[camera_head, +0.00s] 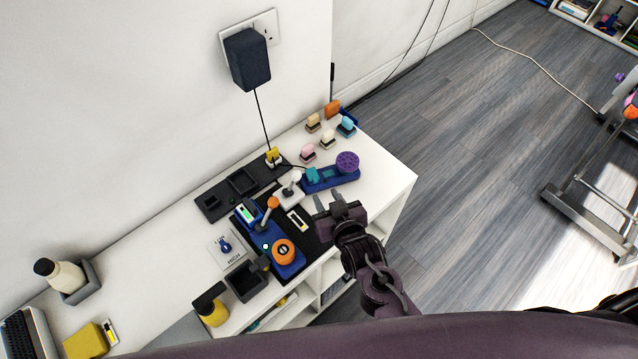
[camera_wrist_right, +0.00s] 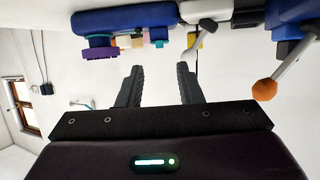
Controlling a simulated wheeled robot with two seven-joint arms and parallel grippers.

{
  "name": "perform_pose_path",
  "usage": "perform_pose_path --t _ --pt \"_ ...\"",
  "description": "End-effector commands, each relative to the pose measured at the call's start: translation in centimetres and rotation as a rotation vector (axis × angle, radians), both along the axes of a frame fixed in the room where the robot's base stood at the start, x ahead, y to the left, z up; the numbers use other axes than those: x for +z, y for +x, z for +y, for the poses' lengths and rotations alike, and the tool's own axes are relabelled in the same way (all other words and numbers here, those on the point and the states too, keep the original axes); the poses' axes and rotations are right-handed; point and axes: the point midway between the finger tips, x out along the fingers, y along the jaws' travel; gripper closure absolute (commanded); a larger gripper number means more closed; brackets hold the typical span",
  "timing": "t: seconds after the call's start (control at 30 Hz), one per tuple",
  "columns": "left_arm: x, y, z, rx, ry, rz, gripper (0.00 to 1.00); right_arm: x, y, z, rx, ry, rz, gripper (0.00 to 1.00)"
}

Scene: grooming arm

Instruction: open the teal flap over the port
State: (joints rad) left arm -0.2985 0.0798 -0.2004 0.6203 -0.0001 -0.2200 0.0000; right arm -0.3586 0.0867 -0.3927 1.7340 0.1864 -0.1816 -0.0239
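A blue unit (camera_head: 333,182) with a purple knobbed wheel (camera_head: 347,161) lies on the white counter. A small teal piece (camera_head: 312,175), apparently the flap, sits at the unit's left end; the port cannot be made out. My right gripper (camera_head: 328,196) is open and empty just in front of the unit, apart from it. In the right wrist view, the gripper (camera_wrist_right: 160,70) has its fingers spread below the blue unit (camera_wrist_right: 124,18). The teal piece (camera_wrist_right: 157,33) shows beyond the fingertips there. My left gripper is not in view.
Small brush-like heads (camera_head: 328,138) stand behind. A black cable runs to a wall plug (camera_head: 247,60). The counter's right end is clear.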

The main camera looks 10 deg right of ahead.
Motion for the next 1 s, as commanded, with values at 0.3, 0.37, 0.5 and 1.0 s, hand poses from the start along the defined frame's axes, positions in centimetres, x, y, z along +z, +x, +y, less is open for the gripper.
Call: perform_pose_path --t 0.3,0.37,0.5,1.0 --pt "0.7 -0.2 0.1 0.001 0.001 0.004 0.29 -1.7 4.5 1.0 -0.001 -0.001 0.001 0.67" --pt "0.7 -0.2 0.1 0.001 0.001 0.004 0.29 -2.0 5.1 1.1 -0.001 -0.001 0.001 0.67" --pt "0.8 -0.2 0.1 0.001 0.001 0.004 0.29 -2.4 5.9 1.3 0.0 0.0 0.002 0.67" --pt "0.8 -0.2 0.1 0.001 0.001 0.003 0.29 -2.5 6.0 1.3 0.0 0.0 0.003 0.93"
